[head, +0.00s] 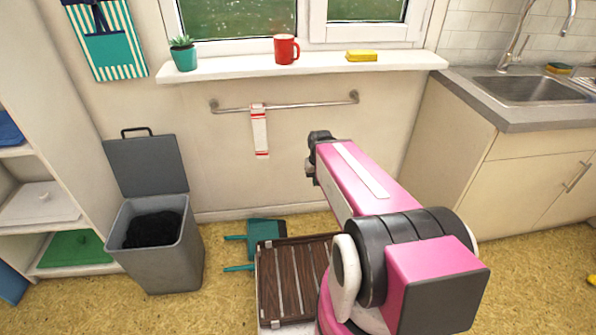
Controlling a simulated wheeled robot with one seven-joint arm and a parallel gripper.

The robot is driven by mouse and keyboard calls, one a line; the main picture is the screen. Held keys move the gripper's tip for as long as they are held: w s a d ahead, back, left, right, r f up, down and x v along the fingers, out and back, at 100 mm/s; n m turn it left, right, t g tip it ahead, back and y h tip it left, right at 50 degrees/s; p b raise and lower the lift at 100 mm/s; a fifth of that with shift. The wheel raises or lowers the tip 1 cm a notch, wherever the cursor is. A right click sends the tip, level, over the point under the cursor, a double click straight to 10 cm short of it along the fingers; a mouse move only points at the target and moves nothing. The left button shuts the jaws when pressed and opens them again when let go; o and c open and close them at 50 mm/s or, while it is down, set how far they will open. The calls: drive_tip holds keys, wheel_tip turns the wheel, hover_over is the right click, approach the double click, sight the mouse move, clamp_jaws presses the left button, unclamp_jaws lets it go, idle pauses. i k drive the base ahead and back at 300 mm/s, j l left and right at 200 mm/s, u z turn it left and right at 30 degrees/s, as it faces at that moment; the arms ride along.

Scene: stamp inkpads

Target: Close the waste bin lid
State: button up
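The grey waste bin (165,262) stands on the floor at the left, against the wall. Its lid (147,165) is open and stands upright at the back, with a black handle (137,130) on its top edge. Black contents (153,229) show inside the bin. My pink and black arm reaches from the lower right towards the wall, to the right of the bin and well apart from it. The arm's far end is dark and small here, and I cannot make out gripper fingers.
A teal dustpan (265,232) lies on the floor right of the bin, by a brown slatted surface (282,290). A shelf unit (55,150) stands left of the bin. A rail (300,106) with a towel (260,133) is on the wall. Counter (525,118) at right.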

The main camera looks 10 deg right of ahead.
sight(151, 165)
drive_tip(key=l+u, duration=0.1)
drive_tip(key=u, duration=1.4)
drive_tip(key=k+j, duration=0.1)
drive_tip(key=i+j, duration=0.1)
drive_tip(key=j, duration=0.2)
drive_tip(key=i+j, duration=0.15)
drive_tip(key=j, duration=0.15)
drive_tip(key=i+j, duration=0.1)
drive_tip(key=j, duration=0.2)
drive_tip(key=u, duration=0.05)
